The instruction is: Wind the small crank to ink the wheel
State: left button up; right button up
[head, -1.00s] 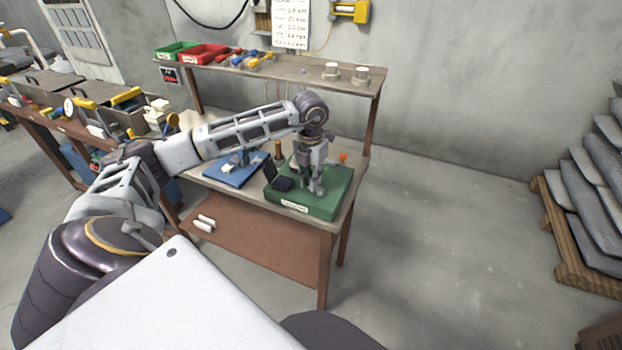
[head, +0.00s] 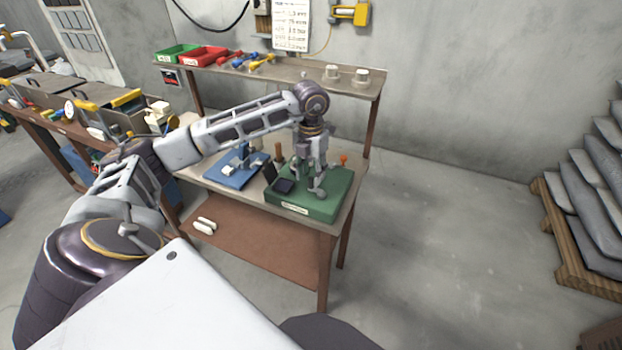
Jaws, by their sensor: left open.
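The green base (head: 318,208) with a white label stands on the near right of the bench. A dark ink pad box (head: 284,186) with its lid raised sits on its left part. A small orange-red knob (head: 343,158) shows at the back right of the base; I cannot tell whether it belongs to the crank. My left gripper (head: 318,192) points down over the middle of the base, its jaws open. The wheel and the crank cannot be made out behind and around the gripper. My right gripper is out of view.
A blue base (head: 237,170) with a small device stands left of the green one. A wooden peg (head: 279,153) stands behind. A raised shelf (head: 300,75) holds red and green bins and two white spools.

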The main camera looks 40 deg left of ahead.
aim_at(310, 178)
pick_arm(q)
notch_tip(310, 178, up, 9)
jog(key=shift+f, duration=0.15)
dwell(0.4)
jog(key=shift+s+f, duration=0.1)
dwell(0.5)
